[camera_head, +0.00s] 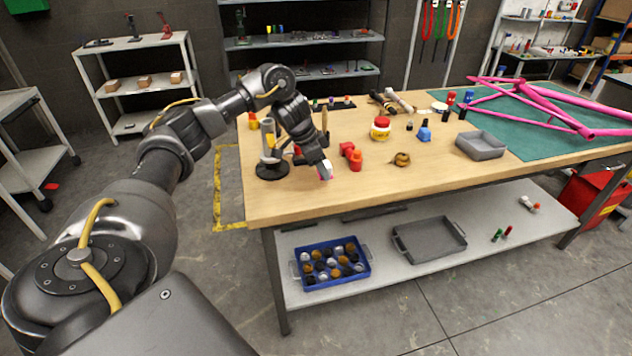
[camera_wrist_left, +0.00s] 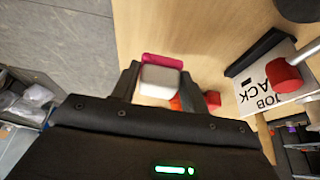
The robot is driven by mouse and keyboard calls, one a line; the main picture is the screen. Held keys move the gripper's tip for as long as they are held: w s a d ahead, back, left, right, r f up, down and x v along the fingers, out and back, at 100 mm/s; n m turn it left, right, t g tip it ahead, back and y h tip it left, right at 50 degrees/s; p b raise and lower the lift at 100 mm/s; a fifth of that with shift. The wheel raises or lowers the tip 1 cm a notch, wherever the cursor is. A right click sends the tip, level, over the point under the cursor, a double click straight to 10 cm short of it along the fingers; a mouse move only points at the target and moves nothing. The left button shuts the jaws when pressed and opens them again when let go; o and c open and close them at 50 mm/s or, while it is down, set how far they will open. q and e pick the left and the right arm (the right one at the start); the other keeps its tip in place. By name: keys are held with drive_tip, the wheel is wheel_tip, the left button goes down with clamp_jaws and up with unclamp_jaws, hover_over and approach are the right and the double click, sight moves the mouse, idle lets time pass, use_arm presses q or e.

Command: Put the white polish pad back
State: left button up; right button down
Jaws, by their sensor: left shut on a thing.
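My left gripper (camera_head: 326,170) is shut on a small white pad with a magenta side (camera_wrist_left: 162,80). It holds the pad above the left front part of the wooden workbench (camera_head: 300,205). In the left wrist view the pad sits between the two dark fingers of the gripper (camera_wrist_left: 166,90). A blue crate (camera_head: 308,283) on the bench's lower shelf holds several round pads, some white, some orange and some dark. My right gripper is not in view.
A grey tray (camera_head: 481,146) and pink frame (camera_head: 540,110) are farther right. An empty grey tray (camera_head: 429,240) lies beside the crate. The bench's front middle is clear.

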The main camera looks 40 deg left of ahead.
sight(321, 187)
use_arm(q)
drive_tip(key=shift+s+a+f, duration=0.2)
drive_tip(key=shift+a+f, duration=0.15)
drive_tip(key=shift+f, duration=0.15)
drive_tip(key=shift+s+a+f, duration=0.1)
wheel_tip(321, 187, down, 3)
drive_tip(key=shift+s+a+r, duration=0.1)
drive_tip(key=shift+s+a, duration=0.05)
drive_tip(key=shift+f, duration=0.35)
drive_tip(key=o, duration=1)
drive_tip(key=shift+f, duration=0.1)
drive_tip(key=shift+c, duration=0.2)
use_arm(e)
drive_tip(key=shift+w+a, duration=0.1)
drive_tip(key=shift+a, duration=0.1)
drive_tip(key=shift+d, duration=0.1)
